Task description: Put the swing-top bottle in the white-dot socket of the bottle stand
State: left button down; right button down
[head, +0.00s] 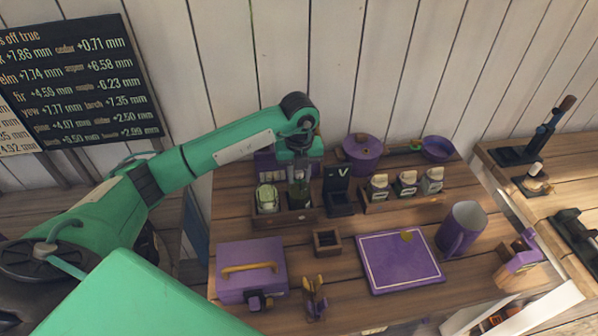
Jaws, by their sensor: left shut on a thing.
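My left gripper (299,172) reaches down over the back left of the table. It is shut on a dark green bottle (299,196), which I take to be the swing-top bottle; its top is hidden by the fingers. The bottle is at the right part of a wooden stand (285,219); I cannot tell whether it is seated or just above. A pale green jar-like item (267,198) stands in the left part. Another wooden rack (402,205) to the right holds several pale-labelled bottles (406,183). No white dot can be made out. My right gripper is out of view.
A black holder marked V (338,190) stands right of the stand. In front are a small wooden box (327,241), a purple case (251,268) and a purple board (400,262). A purple mug (461,229) is right; a purple pot (362,153) is behind.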

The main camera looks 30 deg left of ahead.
pick_arm(q)
jog(key=shift+f, duration=0.15)
jog(key=c, duration=1.1)
grip_release()
jog(key=shift+r, duration=0.25)
notch_tip(320, 180, up, 10)
jog(key=b, duration=0.3)
jog(key=shift+b, duration=0.4)
jog(key=shift+r, duration=0.95)
